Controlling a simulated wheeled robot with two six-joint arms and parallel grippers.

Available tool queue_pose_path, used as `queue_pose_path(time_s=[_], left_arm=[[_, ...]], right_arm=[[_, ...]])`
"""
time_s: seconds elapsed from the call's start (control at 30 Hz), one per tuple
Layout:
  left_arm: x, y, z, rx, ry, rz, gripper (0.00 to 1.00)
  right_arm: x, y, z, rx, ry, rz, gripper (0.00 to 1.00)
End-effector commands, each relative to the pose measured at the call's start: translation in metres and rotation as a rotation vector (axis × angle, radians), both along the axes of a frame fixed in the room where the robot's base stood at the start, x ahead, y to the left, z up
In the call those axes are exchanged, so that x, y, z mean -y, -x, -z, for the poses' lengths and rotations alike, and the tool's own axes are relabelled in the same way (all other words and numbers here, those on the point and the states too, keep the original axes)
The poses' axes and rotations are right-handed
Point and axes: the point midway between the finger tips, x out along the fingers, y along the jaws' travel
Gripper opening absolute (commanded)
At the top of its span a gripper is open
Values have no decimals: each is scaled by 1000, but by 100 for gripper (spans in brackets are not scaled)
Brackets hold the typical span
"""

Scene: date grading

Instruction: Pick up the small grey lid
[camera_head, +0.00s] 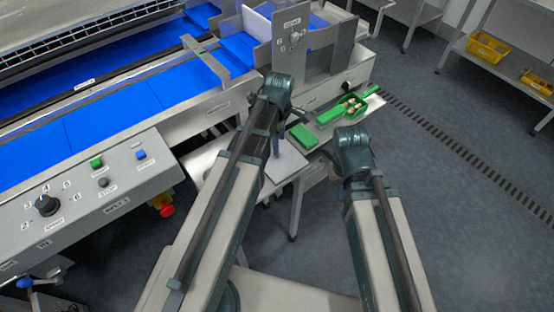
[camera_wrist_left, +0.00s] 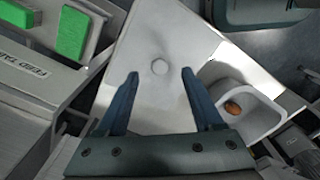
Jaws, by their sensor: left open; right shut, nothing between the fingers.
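A small pale grey round disc (camera_wrist_left: 160,67), which looks like the lid or the knob on it, lies on a light grey square top in the left wrist view. My left gripper (camera_wrist_left: 160,73) is open, with one finger on each side of the disc in the picture and nothing held. Whether the fingers are level with the disc or above it, I cannot tell. In the head view my left gripper (camera_head: 276,145) points down over the small table, and the arm hides the disc. The fingers of my right gripper are hidden behind its own arm.
A grey bin (camera_wrist_left: 262,122) with a brown date stands right of the square top. Green blocks (camera_head: 305,136) and a green tray (camera_head: 347,113) of dates lie on a shelf beyond. The control panel (camera_head: 125,170) is at left. Open floor lies right.

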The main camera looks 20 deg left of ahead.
Motion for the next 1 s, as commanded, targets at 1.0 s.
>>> queue_pose_path(time_s=[1.0], left_arm=[[-8, -2, 51, 0, 0, 0, 43]], right_arm=[[0, 0, 51, 0, 0, -1, 0]])
